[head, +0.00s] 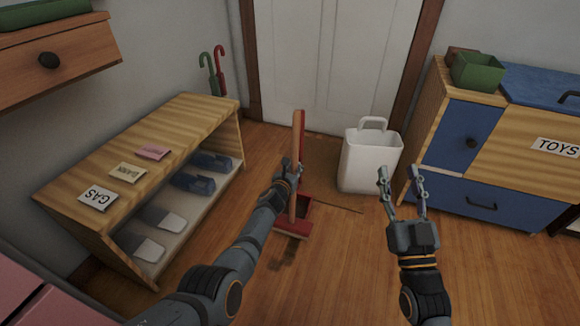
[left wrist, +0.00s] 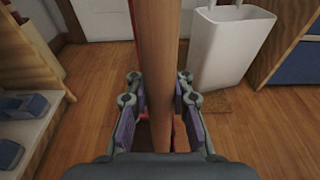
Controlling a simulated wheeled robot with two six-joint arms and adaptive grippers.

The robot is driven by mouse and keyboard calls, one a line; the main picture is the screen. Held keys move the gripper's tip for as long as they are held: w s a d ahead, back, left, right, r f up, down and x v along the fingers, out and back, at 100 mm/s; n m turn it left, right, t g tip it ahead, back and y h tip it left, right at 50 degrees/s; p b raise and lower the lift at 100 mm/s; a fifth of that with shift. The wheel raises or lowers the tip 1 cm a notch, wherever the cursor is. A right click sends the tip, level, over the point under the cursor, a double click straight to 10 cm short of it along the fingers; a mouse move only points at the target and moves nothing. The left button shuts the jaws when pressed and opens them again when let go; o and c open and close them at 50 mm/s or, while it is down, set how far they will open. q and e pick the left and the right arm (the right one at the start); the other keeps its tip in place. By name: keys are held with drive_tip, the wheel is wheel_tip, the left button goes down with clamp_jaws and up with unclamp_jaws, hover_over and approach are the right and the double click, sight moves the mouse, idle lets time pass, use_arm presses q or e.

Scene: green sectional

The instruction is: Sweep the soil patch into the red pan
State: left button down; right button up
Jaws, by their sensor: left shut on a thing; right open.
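My left gripper (head: 290,172) is shut around an upright wooden handle (head: 294,205); the handle also fills the middle of the left wrist view (left wrist: 157,60). A red upright part shows just behind the handle. The red pan (head: 292,235) is low at the handle's foot, near the floor, partly hidden by my left arm. I cannot tell whether the handle belongs to the pan or to a broom. A darker brown patch (head: 322,160) lies on the floor left of the white bin; I cannot tell whether it is soil or a mat. My right gripper (head: 402,190) is open and empty.
The white bin (head: 368,160) stands before the door (head: 345,50). A wooden shoe bench (head: 190,120) with labels and shoes is at the left. A blue and wood toy cabinet (head: 490,150) is at the right. Open floor lies between my arms.

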sight(293, 172)
use_arm(q)
drive_tip(key=shift+p+v, duration=1.35)
drive_tip(key=shift+p, duration=0.15)
drive_tip(key=shift+s+a+f, duration=0.1)
drive_tip(key=shift+s+a, duration=0.05)
drive_tip(key=shift+s, duration=0.1)
drive_tip(key=shift+s+f, duration=0.15)
drive_tip(key=shift+f, duration=0.05)
